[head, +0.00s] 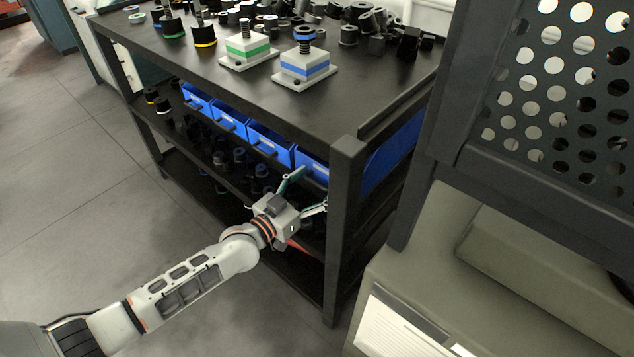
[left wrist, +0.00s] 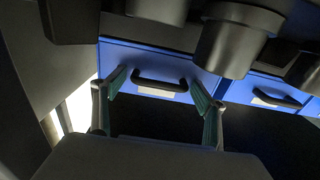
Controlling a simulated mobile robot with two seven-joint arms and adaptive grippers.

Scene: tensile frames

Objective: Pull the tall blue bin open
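A row of blue bins sits on the shelf under the tabletop in the head view. The bin nearest the front post (head: 312,165) is partly hidden by the post. A larger blue side face (head: 393,152) shows through the rack's right side; I cannot tell for certain which bin is the tall one. My left gripper (head: 314,188) is open in front of the bin nearest the post. In the left wrist view, a blue bin front (left wrist: 118,56) has a black handle (left wrist: 160,84) and a pale label. The handle appears between the open fingers (left wrist: 160,90); contact is unclear.
The dark rack (head: 345,200) has a front post close to my gripper. Dark cylindrical parts (left wrist: 235,40) crowd the wrist view. Blocks and black parts cover the tabletop (head: 220,85). A beige machine (head: 430,260) stands at right. Floor at left is clear.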

